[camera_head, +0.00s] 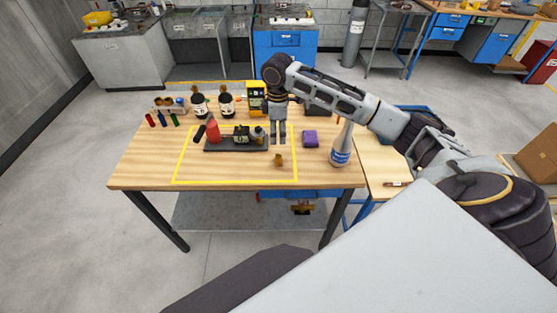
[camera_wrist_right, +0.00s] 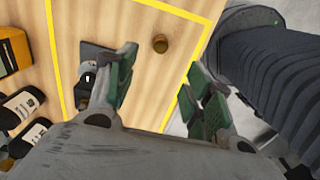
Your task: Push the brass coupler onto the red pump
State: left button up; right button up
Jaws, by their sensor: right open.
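The brass coupler (camera_head: 278,160) stands on the wooden table near the right side of the yellow outline. It also shows in the right wrist view (camera_wrist_right: 160,44), beyond the fingertips. The red pump (camera_head: 213,132) is at the left end of a dark base plate (camera_head: 236,148). My right gripper (camera_head: 278,143) points down at the right end of the plate, behind the coupler in the head view. In the right wrist view its fingers (camera_wrist_right: 162,65) are apart with nothing between them. My left gripper is not in view.
Dark bottles (camera_head: 227,104) and a yellow device (camera_head: 256,97) stand behind the plate. Small coloured bottles (camera_head: 162,118) are at the back left. The table's front strip is clear.

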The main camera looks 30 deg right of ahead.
aim_at(279, 156)
jog(key=shift+f, duration=0.15)
jog(key=shift+f, duration=4.2)
jog(key=shift+f, duration=0.1)
jog(key=shift+s+d+f+p, duration=0.1)
jog(key=shift+f+p, duration=0.55)
jog(key=shift+f, duration=1.85)
grip_shut()
jog(key=shift+r, duration=0.1)
jog(key=shift+r+b, duration=0.4)
jog(key=shift+r, duration=4.55)
